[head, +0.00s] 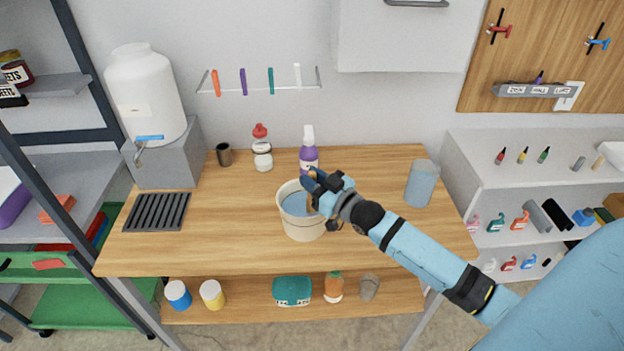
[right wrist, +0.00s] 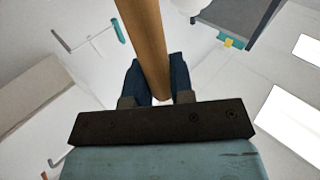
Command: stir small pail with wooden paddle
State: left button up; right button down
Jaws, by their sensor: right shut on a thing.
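The small pail (head: 301,226) is cream-coloured, stands upright on the wooden table and holds blue liquid (head: 297,204). My right gripper (head: 314,183) is over the right side of the pail's rim, its arm reaching in from the right. In the right wrist view, the wooden paddle's round brown handle (right wrist: 145,45) runs between the dark fingers (right wrist: 158,82), which are shut on it. The paddle's lower end is hidden, so I cannot tell how deep it sits in the pail. My left gripper is not in view.
A purple spray bottle (head: 309,157) stands just behind the pail. A clear bluish container (head: 421,184) is to the right, and a red-topped white bottle (head: 263,158) and dark cup (head: 224,154) are behind left. A black grate (head: 157,211) lies at left. Bare tabletop (head: 235,220) lies left of the pail.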

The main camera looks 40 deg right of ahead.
notch_tip(320, 180, up, 3)
jog(key=shift+f+p, duration=0.2)
jog(key=shift+p, duration=0.65)
notch_tip(320, 180, up, 2)
jog(key=shift+p, duration=0.9)
notch_tip(320, 180, up, 5)
jog(key=p, duration=0.4)
jog(key=shift+f, duration=0.2)
jog(key=shift+r, duration=0.15)
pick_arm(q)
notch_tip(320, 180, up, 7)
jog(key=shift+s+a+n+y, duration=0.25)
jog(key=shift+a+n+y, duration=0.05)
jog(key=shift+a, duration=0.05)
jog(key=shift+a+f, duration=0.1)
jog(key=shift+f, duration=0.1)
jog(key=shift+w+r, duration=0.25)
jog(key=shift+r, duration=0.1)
